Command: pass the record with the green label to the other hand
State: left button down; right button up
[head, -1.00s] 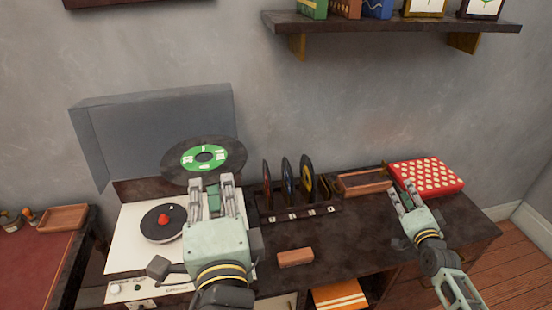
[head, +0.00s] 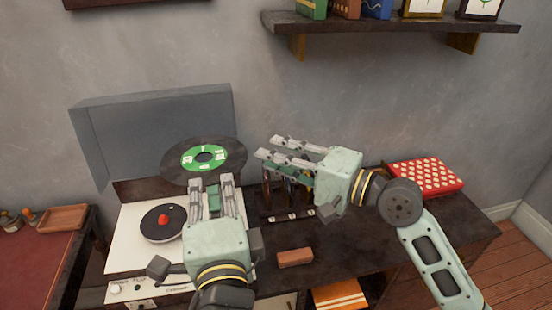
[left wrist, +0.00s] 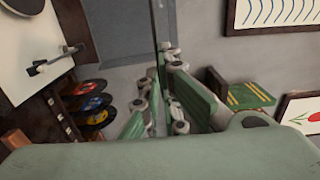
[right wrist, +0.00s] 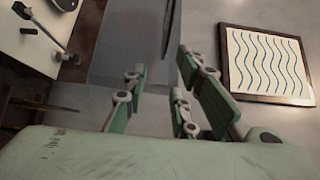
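The record with the green label (head: 173,162) is held up above the turntable, its label facing the head camera. My left gripper (head: 212,184) is shut on its lower edge. In the left wrist view the record (left wrist: 156,32) shows edge-on as a thin dark strip running down between the fingers. My right gripper (head: 267,146) is open and empty, to the right of the record and pointing left at it, with a small gap between. In the right wrist view the record (right wrist: 168,28) shows edge-on, beyond the fingertips.
A white turntable (head: 125,240) with a raised lid (head: 150,115) stands below. A rack with several records (head: 275,208) is partly hidden behind my right gripper. An orange-brown block (head: 295,257) lies in front. A red dotted box (head: 428,177) is at the right. A shelf (head: 400,25) hangs above.

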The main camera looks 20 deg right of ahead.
aim_at(227, 142)
jog(key=x, duration=1.2)
jog(key=shift+s+a+r, duration=0.1)
jog(key=shift+s+a, duration=0.15)
jog(key=shift+a, duration=0.1)
jog(key=shift+c, duration=0.4)
grip_shut()
pick_arm(q)
jog(key=c, duration=1.9)
grip_release()
jog(key=shift+o, duration=0.2)
jog(key=shift+s, duration=0.1)
